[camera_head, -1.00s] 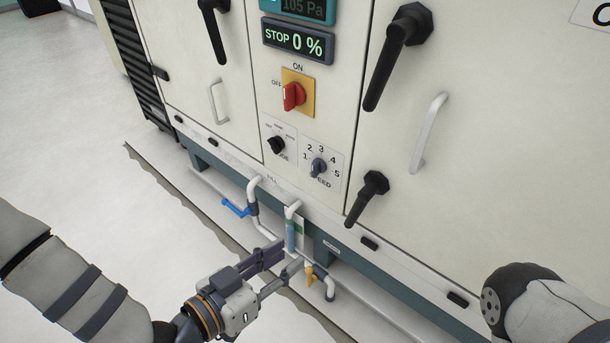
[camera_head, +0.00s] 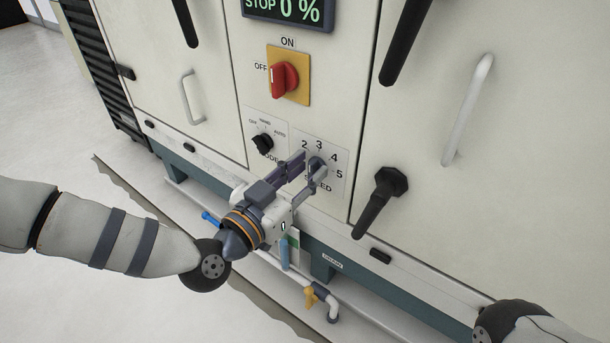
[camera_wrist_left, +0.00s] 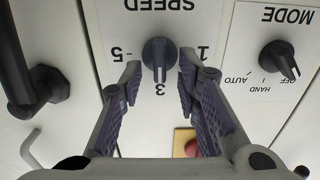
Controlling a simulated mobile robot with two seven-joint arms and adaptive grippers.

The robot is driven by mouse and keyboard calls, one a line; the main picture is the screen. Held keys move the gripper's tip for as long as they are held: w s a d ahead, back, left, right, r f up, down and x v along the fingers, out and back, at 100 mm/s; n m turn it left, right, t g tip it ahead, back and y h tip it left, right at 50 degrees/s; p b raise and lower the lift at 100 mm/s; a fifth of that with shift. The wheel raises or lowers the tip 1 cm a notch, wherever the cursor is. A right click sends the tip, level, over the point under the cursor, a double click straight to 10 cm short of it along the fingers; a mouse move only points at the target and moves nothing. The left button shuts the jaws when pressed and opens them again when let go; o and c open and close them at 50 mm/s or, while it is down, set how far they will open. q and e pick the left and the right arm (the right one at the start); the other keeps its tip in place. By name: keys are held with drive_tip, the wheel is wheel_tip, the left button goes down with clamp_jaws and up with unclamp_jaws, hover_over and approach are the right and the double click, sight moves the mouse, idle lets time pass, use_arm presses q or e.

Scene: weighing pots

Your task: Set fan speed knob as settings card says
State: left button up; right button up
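The fan speed knob (camera_head: 316,163) is a dark grey knob on the SPEED plate, with numbers 1 to 5 around it. In the left wrist view, which is upside down, the knob (camera_wrist_left: 159,54) has its bar lined up with the 3. My left gripper (camera_head: 313,166) is at the plate, open, with one finger on each side of the knob. The wrist view shows gaps between the knob and both fingers (camera_wrist_left: 159,72). The fingers partly hide the knob and the 1 in the head view. I cannot make out a settings card. My right gripper is out of view.
The black MODE knob (camera_head: 263,143) is left of the speed knob. A red switch (camera_head: 285,78) on a yellow plate is above, under a display (camera_head: 287,10) reading STOP 0 %. A black door handle (camera_head: 380,202) stands out at right. Pipes (camera_head: 325,300) run below.

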use_arm(q)
clamp_jaws()
drive_tip(key=shift+n, duration=0.4)
drive_tip(key=n, duration=0.3)
drive_tip(key=shift+w+a, duration=0.15)
drive_tip(key=n+b, duration=0.1)
drive_tip(key=n, duration=0.3)
drive_tip(key=n+b, duration=0.1)
drive_tip(key=n, duration=0.4)
drive_tip(key=f+n+b, duration=0.1)
drive_tip(key=n, duration=0.3)
drive_tip(key=shift+w+a+f+n, duration=0.1)
drive_tip(key=shift+a+n, duration=0.1)
drive_tip(key=shift+n, duration=0.2)
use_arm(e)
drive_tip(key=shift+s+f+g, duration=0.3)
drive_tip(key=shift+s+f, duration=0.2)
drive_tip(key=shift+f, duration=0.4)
use_arm(q)
drive_tip(key=shift+n, duration=0.3)
unclamp_jaws()
